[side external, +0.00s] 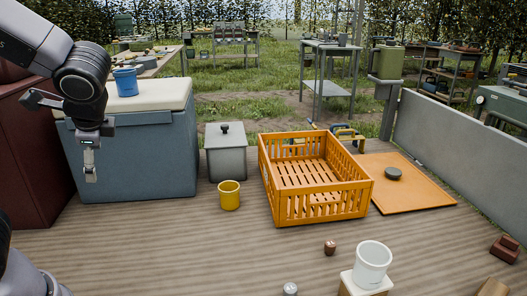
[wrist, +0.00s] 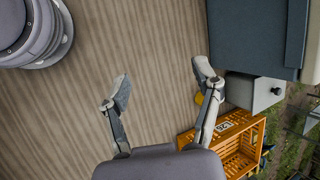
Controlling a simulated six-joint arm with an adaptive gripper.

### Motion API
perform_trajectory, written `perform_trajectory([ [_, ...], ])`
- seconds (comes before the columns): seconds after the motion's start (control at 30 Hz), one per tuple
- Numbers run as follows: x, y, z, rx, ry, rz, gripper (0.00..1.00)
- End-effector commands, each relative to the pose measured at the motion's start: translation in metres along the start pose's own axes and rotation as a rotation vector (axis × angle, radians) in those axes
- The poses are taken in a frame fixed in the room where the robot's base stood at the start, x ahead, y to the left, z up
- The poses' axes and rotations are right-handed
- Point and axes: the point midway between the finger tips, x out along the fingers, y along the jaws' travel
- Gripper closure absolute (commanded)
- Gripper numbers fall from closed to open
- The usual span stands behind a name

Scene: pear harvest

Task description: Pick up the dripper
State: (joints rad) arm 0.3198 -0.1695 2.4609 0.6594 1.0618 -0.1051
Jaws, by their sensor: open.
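A white, round, open-topped vessel (side external: 372,263) stands upright on a small pale block (side external: 352,287) at the front right in the side view. It is the likeliest dripper, but I cannot tell for sure. It does not show in the wrist view. My gripper (wrist: 162,82) is open and empty, its two fingers wide apart above the bare wooden floor. In the side view it hangs at the far left, in front of the blue cooler, far from the white vessel.
An orange slatted crate (side external: 315,212) stands mid-scene. A yellow cup (side external: 229,196), a grey lidded box (side external: 226,160) and a blue cooler (side external: 135,160) lie to its left. An orange board (side external: 425,195) holds a dark disc (side external: 393,173). A small brown item (side external: 330,247) is nearby.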

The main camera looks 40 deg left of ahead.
Motion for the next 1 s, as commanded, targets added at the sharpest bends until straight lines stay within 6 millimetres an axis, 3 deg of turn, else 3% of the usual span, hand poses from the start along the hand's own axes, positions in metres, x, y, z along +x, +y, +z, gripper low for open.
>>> perform_trajectory([
  [0.17, 0.019, -0.009, -0.063, 0.456, -0.165, -0.335, 0.36],
  [0.27, 0.023, -0.001, -0.111, 0.705, -0.201, -0.543, 0.36],
  [0.33, 0.026, 0.015, -0.148, 0.882, -0.202, -0.693, 0.36],
  [0.47, 0.035, 0.070, -0.213, 1.210, -0.151, -0.968, 0.36],
  [0.6, 0.052, 0.154, -0.263, 1.539, -0.024, -1.222, 0.36],
  [0.7, 0.069, 0.211, -0.278, 1.723, 0.082, -1.344, 0.36],
  [0.8, 0.083, 0.252, -0.281, 1.848, 0.168, -1.418, 0.36],
  [0.9, 0.091, 0.273, -0.282, 1.912, 0.220, -1.450, 0.36],
  [1.0, 0.096, 0.278, -0.288, 1.930, 0.237, -1.458, 0.36],
])
